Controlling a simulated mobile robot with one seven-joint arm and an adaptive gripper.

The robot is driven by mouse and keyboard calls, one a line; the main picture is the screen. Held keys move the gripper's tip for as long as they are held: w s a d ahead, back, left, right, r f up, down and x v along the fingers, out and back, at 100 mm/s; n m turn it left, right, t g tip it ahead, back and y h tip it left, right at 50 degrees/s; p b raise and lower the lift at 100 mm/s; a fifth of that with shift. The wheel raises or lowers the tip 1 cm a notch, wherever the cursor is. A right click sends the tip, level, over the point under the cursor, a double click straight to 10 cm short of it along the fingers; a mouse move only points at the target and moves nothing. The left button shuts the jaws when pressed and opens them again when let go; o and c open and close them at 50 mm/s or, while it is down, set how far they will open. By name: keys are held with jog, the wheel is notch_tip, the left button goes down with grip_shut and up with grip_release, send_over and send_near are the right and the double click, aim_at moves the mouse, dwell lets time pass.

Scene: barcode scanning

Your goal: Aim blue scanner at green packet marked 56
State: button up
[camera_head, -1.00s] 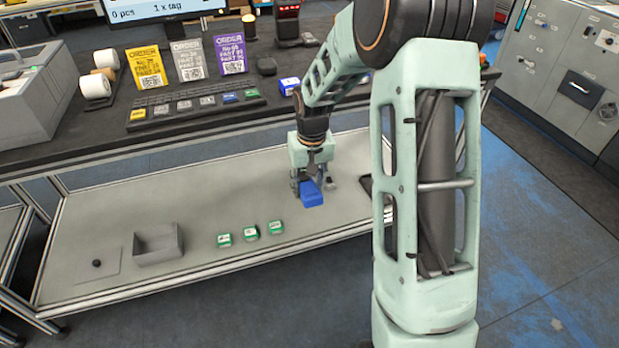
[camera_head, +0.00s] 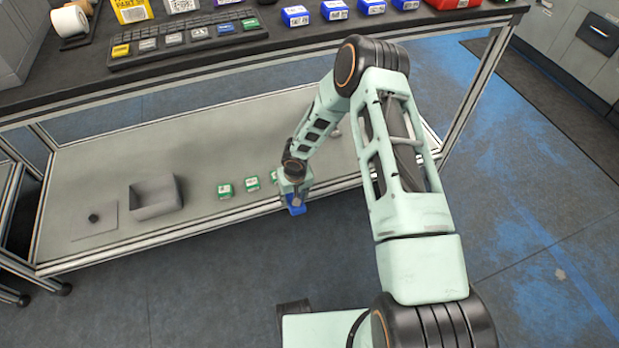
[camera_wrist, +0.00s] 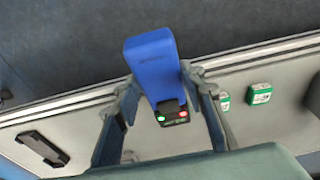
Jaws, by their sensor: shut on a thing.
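The blue scanner (camera_head: 296,205) is held in my gripper (camera_head: 294,192) over the front edge of the lower shelf. In the wrist view the scanner (camera_wrist: 152,66) sits between the two fingers of my gripper (camera_wrist: 160,92), and its dark end shows a red and a green light. Three green packets stand in a row on the shelf, left of my gripper in the head view: the left packet (camera_head: 225,190), the middle packet (camera_head: 251,183) and the right packet (camera_head: 273,177), partly hidden by my gripper. Two show in the wrist view, one clearly (camera_wrist: 260,93). Their numbers are too small to read.
An open grey box (camera_head: 153,207) and a flat plate with a black knob (camera_head: 94,219) are on the lower shelf (camera_head: 110,180) at left. The upper worktop (camera_head: 60,98) holds labelled keys and blue boxes. A dark handle-like object (camera_wrist: 42,148) shows in the wrist view.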

aim_at(291, 198)
jog(key=shift+s+a+f, duration=0.1)
jog(key=shift+a+f, duration=0.1)
jog(key=shift+f, duration=0.3)
jog(key=shift+s+a+f, duration=0.1)
jog(key=shift+a+f, duration=0.05)
jog(key=shift+f, duration=0.35)
notch_tip(291, 198, down, 6)
jog(key=b, duration=0.3)
jog(key=shift+f, duration=0.1)
notch_tip(291, 198, up, 12)
jog(key=p, duration=0.6)
